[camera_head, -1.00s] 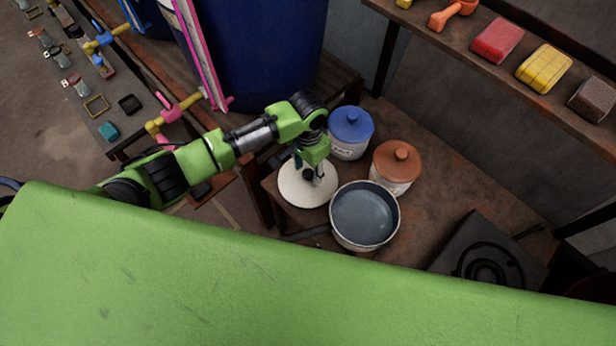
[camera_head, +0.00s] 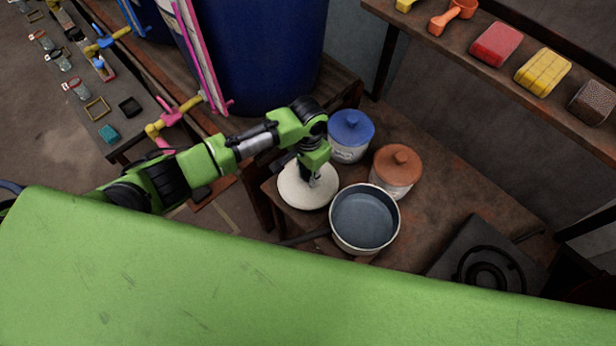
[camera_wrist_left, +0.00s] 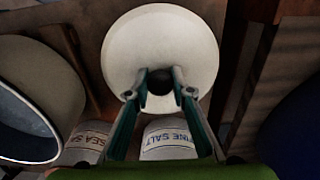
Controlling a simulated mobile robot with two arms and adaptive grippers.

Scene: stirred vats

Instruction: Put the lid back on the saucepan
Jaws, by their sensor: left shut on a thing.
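The saucepan (camera_head: 365,218) stands uncovered on the wooden table, its dark handle (camera_head: 304,238) pointing left. Its inside looks blue-grey. It also shows at the left edge of the left wrist view (camera_wrist_left: 36,95). The lid (camera_head: 296,191) is a cream disc with a dark round knob (camera_wrist_left: 160,82), just left of the saucepan. My left gripper (camera_head: 313,180) comes down over the lid, and in the left wrist view its two fingers (camera_wrist_left: 160,86) are shut on the knob. Whether the lid touches the table is unclear. My right gripper is not in view.
A blue-lidded jar (camera_head: 350,136) and a brown-lidded jar (camera_head: 397,171) stand close behind the lid and saucepan. A dark burner (camera_head: 487,270) is at right. A shelf (camera_head: 480,62) with sponges runs above. A large blue vat (camera_head: 265,60) stands behind my left arm.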

